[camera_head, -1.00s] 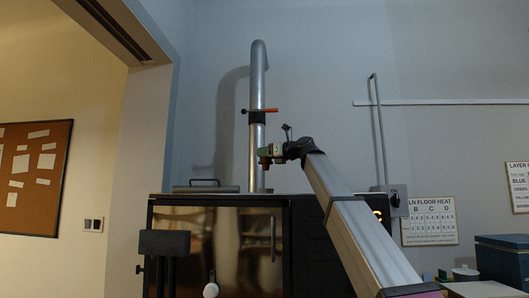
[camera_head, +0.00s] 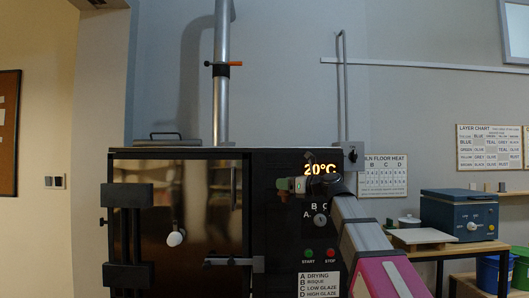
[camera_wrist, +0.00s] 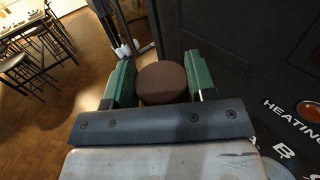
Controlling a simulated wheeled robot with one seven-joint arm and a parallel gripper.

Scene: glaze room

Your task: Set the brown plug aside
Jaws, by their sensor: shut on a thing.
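The brown plug (camera_wrist: 162,82) is a round, dark brown piece held between the two green fingers of my gripper (camera_wrist: 160,84) in the wrist view. My gripper is shut on it, with one finger at each side. In the head view my gripper (camera_head: 290,185) is in front of the kiln's black control panel (camera_head: 275,230), just left of the lit 20°C display (camera_head: 320,169). The plug is too small to make out clearly there.
A flat lid with a handle (camera_head: 172,141) lies on top. Bins stand below.

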